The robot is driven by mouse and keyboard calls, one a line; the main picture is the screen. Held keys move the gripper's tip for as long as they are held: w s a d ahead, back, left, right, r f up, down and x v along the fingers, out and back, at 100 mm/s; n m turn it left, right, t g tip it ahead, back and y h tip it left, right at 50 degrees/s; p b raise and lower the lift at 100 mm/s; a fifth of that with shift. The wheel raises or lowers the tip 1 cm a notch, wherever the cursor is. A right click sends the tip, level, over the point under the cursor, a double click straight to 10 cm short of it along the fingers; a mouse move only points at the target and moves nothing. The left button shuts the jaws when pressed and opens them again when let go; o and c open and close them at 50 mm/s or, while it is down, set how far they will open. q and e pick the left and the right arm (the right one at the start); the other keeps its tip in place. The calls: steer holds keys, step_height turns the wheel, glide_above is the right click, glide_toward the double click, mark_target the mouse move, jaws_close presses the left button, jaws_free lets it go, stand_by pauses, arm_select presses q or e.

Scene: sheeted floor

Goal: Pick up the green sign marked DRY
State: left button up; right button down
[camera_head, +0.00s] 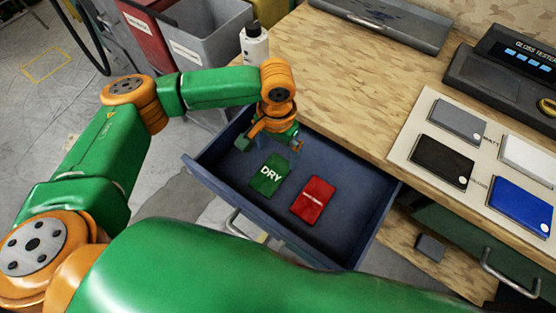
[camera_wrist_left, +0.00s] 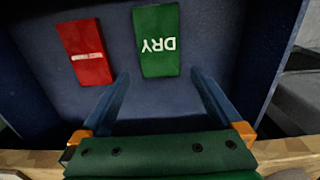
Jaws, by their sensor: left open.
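The green sign marked DRY (camera_head: 270,175) lies flat in the open blue drawer (camera_head: 350,225), left of a red sign (camera_head: 313,200). In the left wrist view the green sign (camera_wrist_left: 156,40) lies beyond the fingertips, roughly in line with the gap between them. The red sign (camera_wrist_left: 84,52) is to its left there. My left gripper (camera_head: 290,150) is over the back of the drawer, just behind the green sign. In the left wrist view my left gripper (camera_wrist_left: 160,75) has its fingers spread, with nothing between them. My right gripper is not in view.
The wooden worktop (camera_head: 340,80) overhangs the back of the drawer. A white bottle (camera_head: 255,45) stands at its left edge. A sample board (camera_head: 405,150) with several coloured panels and a gloss tester (camera_head: 505,75) are on the right. Grey and red bins (camera_head: 205,45) stand behind left.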

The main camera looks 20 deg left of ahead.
mark_target(273, 172)
arm_select(q)
steer(key=f, duration=0.1)
steer(key=s+f, duration=0.2)
steer(key=shift+s+a+f, duration=0.15)
steer(key=shift+a+f, duration=0.15)
steer(key=f, duration=0.2)
steer(key=shift+w+f, duration=0.25)
steer(key=shift+f, duration=0.1)
steer(key=shift+s+r, duration=0.1)
steer(key=c, duration=1.2)
